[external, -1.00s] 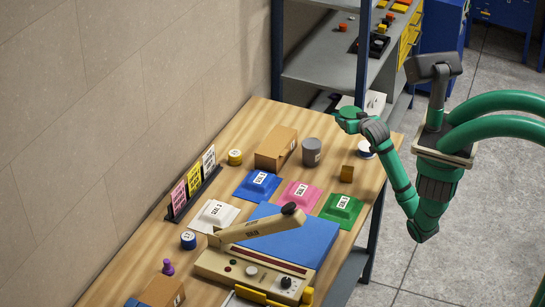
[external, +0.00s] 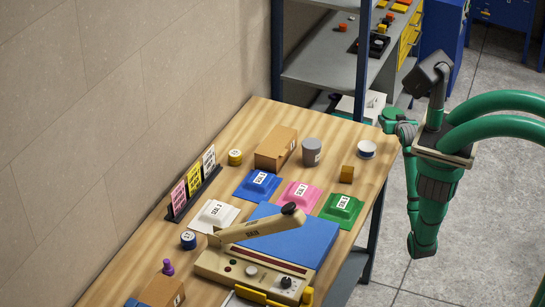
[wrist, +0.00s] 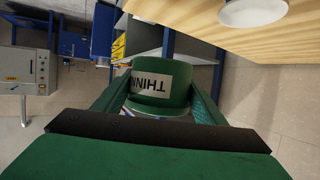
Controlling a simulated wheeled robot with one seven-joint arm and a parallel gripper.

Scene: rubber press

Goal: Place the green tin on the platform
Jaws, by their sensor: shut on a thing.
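My gripper (wrist: 158,95) is shut on a green tin (wrist: 175,88) with a white label reading "THINN". In the wrist view the tin sits between the two green fingers. In the external view my arm's end is past the table's right edge, near the back right corner, and the green end (external: 393,114) is too small to tell tin from gripper. A blue flat plate (external: 303,240) lies beside the beige press (external: 250,272) at the table's front. I cannot tell which surface is the platform.
A metal shelf (external: 318,77) stands behind.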

